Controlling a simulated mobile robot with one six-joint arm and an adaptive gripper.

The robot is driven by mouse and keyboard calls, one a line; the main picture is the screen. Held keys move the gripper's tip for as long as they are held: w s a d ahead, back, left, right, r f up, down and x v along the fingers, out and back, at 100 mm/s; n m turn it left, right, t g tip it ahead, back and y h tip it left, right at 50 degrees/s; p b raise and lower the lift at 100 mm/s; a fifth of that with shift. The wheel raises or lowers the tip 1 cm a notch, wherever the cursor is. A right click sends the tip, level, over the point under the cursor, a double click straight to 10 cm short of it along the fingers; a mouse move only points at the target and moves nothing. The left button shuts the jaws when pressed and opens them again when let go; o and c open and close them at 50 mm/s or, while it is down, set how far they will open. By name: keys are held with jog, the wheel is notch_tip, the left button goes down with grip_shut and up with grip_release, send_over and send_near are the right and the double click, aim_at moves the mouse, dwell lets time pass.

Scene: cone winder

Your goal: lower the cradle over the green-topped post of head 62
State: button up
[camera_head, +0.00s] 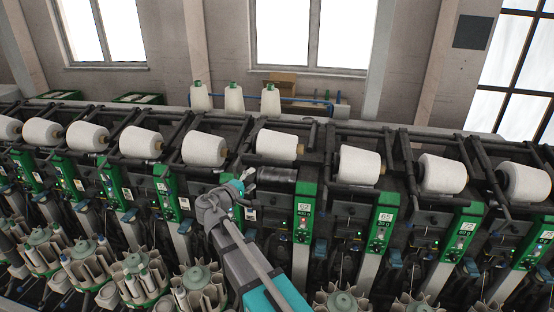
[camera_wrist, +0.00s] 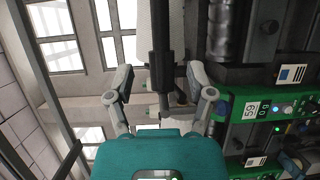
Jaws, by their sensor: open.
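The post of head 62 (camera_head: 303,212) has a green top with a label and stands right of my gripper in the head view. A white cone (camera_head: 277,145) lies above and behind it, over a bare dark drum (camera_head: 276,174). The cradle's arms at the cone are dark and hard to separate from the frame. My gripper (camera_head: 246,178) is at the machine front, left of the post. In the wrist view my gripper (camera_wrist: 160,82) is open, and a dark bar (camera_wrist: 161,62) shows between its fingers. I cannot tell whether they touch it.
A green panel (camera_wrist: 243,108) reading 59 is right of my fingers in the wrist view. Neighbouring cones (camera_head: 204,148) and head 65 (camera_head: 382,218) flank the spot. Bobbin magazines (camera_head: 198,288) stand below. Three white cones (camera_head: 234,98) stand on top behind.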

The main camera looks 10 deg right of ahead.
aim_at(273, 164)
jog(key=shift+d, duration=0.15)
jog(key=x, duration=1.3)
jog(key=shift+w+d+b, duration=0.15)
jog(key=shift+d+b, duration=0.15)
jog(key=shift+c, duration=0.2)
grip_shut()
